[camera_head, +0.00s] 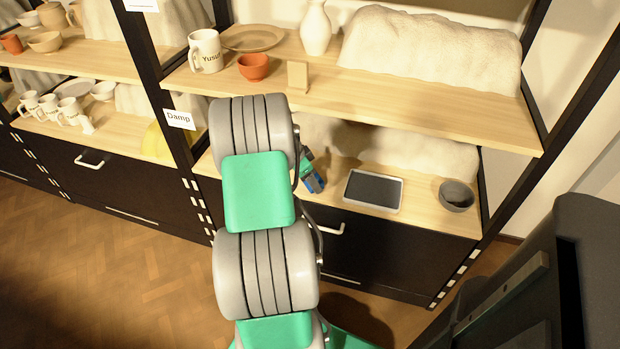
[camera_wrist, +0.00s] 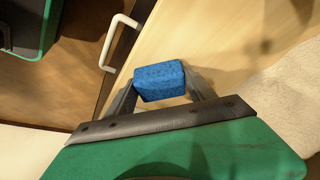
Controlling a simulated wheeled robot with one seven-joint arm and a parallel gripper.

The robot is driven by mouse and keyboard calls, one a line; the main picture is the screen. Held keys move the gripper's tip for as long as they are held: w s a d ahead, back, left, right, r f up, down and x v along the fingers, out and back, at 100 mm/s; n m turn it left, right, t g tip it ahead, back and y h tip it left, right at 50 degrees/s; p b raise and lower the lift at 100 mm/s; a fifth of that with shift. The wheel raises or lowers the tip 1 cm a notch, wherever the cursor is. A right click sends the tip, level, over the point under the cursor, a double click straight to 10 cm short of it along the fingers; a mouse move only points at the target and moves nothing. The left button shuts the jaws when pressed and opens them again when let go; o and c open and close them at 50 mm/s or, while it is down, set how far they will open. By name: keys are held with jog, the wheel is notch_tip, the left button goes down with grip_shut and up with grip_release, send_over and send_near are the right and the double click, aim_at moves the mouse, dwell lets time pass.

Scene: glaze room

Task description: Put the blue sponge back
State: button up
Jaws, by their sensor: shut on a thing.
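The blue sponge (camera_wrist: 160,82) is a small speckled block held between the two fingers of my gripper (camera_wrist: 160,90) in the wrist view. In the head view my gripper (camera_head: 312,182) is partly hidden behind my grey and green arm, with a bit of the blue sponge (camera_head: 315,183) showing. It is at the lower shelf (camera_head: 330,178), left of a dark tray with a pale rim (camera_head: 346,190). I cannot tell whether the sponge touches the shelf.
A grey bowl (camera_head: 457,196) stands right of the tray. The upper shelf (camera_head: 420,103) above holds a "Yusuf" mug (camera_head: 205,52), a terracotta bowl (camera_head: 253,67) and a white vase (camera_head: 316,30). Black posts flank the bay. A white drawer handle (camera_wrist: 118,42) is close to my gripper.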

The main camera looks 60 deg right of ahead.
jog(key=o, duration=1.2)
jog(key=shift+r+p, duration=0.3)
jog(key=shift+p, duration=0.05)
jog(key=w+a+r+n+t, duration=0.1)
jog(key=w+a+r+n, duration=0.2)
jog(key=w+a, duration=0.35)
jog(key=w+a+r+n+t, duration=0.1)
jog(key=w+a+r+n, duration=0.2)
jog(key=a, duration=0.6)
jog(key=w+a+r+n+t, duration=0.1)
jog(key=w+a+r+n, duration=0.15)
jog(key=w+a, duration=0.4)
jog(key=s+a+r+n+t+y, duration=0.1)
jog(key=s+a+r+n+y, duration=0.1)
jog(key=a+n, duration=0.6)
jog(key=s+a+r+n+t+y, duration=0.1)
jog(key=s+a+r+n, duration=0.3)
jog(key=a, duration=1.5)
jog(key=s+n, duration=0.1)
jog(key=n, duration=0.3)
jog(key=shift+s+n+y+p, duration=0.2)
jog(key=shift+n+y+p, duration=0.15)
jog(key=shift+y, duration=0.05)
